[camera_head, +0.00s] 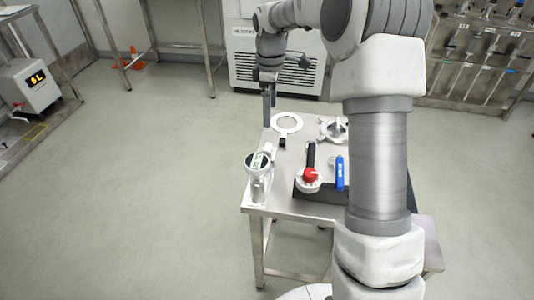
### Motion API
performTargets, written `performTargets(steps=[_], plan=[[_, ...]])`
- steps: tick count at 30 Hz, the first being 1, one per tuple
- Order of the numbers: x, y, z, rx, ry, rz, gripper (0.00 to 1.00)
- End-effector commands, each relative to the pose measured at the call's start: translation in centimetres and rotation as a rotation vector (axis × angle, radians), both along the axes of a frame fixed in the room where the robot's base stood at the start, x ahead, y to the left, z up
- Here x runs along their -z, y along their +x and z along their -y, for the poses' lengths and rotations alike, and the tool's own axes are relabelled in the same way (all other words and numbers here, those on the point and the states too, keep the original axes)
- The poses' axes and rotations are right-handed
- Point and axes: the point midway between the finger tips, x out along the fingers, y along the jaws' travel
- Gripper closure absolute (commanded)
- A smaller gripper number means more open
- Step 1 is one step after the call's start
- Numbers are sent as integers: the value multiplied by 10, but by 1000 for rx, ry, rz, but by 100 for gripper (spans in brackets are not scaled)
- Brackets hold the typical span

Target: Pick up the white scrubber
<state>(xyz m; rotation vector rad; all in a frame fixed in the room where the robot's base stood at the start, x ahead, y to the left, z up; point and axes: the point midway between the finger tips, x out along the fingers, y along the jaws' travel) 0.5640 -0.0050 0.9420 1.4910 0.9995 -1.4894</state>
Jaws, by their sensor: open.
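I cannot tell for sure which thing is the white scrubber. A flat white ring with a dark handle (286,122) lies at the far left of the steel table (275,195). A small pale piece (269,150) is near the left edge, partly behind the gauge. A whitish clamp-like part (330,131) lies at the far right, partly behind my arm. My gripper (268,118) points down by the table's far left corner, left of the white ring. It is open and holds nothing visible.
A red-knobbed valve (309,176) and a blue handle (340,172) are near the middle. My arm hides the table's right side.

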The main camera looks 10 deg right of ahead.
Motion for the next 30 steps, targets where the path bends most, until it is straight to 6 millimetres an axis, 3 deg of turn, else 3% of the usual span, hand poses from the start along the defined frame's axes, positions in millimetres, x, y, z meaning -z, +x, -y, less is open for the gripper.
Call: performTargets(steps=[3, 12, 23, 30], plan=[[30, -1, 0, 1, 0, -5, 0], [91, -1, 0, 2, -1, -3, 0], [116, 1, -2, 3, -1, -1, 0], [152, 5, -5, 3, -1, -3, 0]])
